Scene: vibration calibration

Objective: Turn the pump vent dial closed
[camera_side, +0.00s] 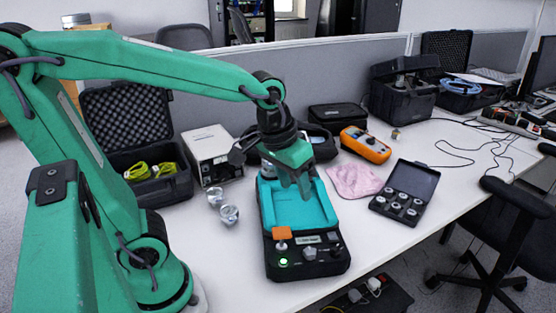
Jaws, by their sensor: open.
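The pump unit (300,262) is a black box with a teal tray on top, standing near the front edge of the white table. Its front panel has a green lit button, an orange tag on a small stem at the left, and grey knobs. A grey knob (309,252) sits in the middle of the panel; I cannot tell for sure which control is the vent dial or how it is set. My gripper (300,193) is open and points down above the teal tray, behind the panel. It holds nothing that I can see.
Loose metal pieces (227,213) lie left of the pump. A white box (210,150) and an open black case (160,186) stand behind them. A pink cloth (355,181), an orange meter (365,145) and an open case of weights (403,195) lie to the right.

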